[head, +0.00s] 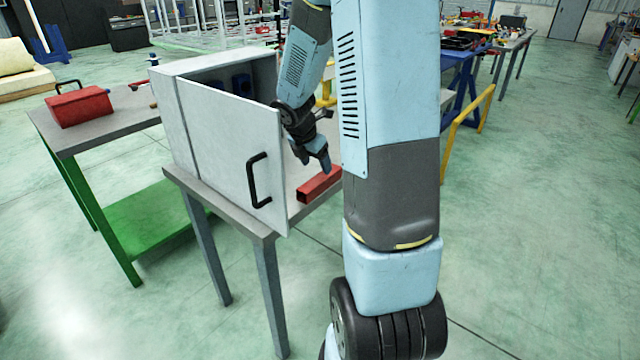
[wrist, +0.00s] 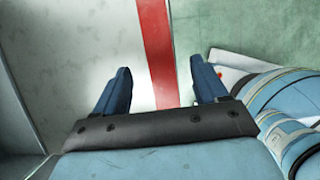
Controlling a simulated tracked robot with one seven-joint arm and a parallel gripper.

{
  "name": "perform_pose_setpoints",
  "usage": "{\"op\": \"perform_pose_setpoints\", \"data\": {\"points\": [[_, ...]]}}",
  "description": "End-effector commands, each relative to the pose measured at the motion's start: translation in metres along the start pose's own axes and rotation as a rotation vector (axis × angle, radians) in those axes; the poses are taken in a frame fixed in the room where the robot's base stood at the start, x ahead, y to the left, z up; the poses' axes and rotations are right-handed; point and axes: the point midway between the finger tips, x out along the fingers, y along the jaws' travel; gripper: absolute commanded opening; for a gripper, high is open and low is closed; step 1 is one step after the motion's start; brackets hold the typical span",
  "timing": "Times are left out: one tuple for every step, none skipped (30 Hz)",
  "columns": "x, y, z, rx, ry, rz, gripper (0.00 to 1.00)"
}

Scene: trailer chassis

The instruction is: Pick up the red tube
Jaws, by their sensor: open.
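The red tube (head: 319,185) is a square bar lying on the grey table top (head: 262,226), right of the open cabinet door. In the wrist view the red tube (wrist: 157,50) runs from the top edge down between the two fingers, nearer the right finger; its lower end is hidden behind my gripper body. My gripper (head: 322,165) hangs just above the tube in the head view, fingers pointing down. In the wrist view my gripper (wrist: 160,80) is open, with a wide gap between its blue fingers. I cannot tell whether the fingers are level with the tube.
A white cabinet (head: 170,113) stands on the table, its door (head: 235,150) swung open with a black handle (head: 257,180), close left of my gripper. A red toolbox (head: 79,107) sits on a bench at left. A yellow rail (head: 467,133) stands at right.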

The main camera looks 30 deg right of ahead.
Motion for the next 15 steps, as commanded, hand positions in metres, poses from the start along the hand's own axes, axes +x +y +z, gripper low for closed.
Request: {"op": "perform_pose_setpoints", "data": {"points": [[0.008,0.000,-0.002,-0.004,0.002,-0.002,0.72],[0.012,0.001,-0.002,-0.003,0.001,-0.002,0.72],[0.017,0.001,-0.002,-0.003,0.002,-0.001,0.72],[0.020,0.001,-0.002,-0.004,0.001,0.000,0.72],[0.022,0.001,-0.002,-0.003,0.001,0.000,0.72],[0.025,0.001,-0.001,-0.001,0.001,-0.001,0.72],[0.027,0.000,-0.001,-0.001,0.001,-0.001,0.72],[0.028,0.001,-0.002,-0.002,0.001,0.000,0.72],[0.030,0.001,-0.002,-0.003,0.000,0.000,0.72],[0.031,0.001,-0.002,-0.003,0.000,0.000,0.72],[0.032,0.001,-0.002,-0.003,0.000,0.001,0.72],[0.034,0.001,-0.002,-0.003,0.001,0.001,0.72],[0.037,0.001,-0.002,-0.002,0.001,0.000,0.72],[0.040,0.002,-0.003,-0.002,0.001,0.000,0.72],[0.045,0.002,-0.003,-0.004,0.002,-0.001,0.72]]}}
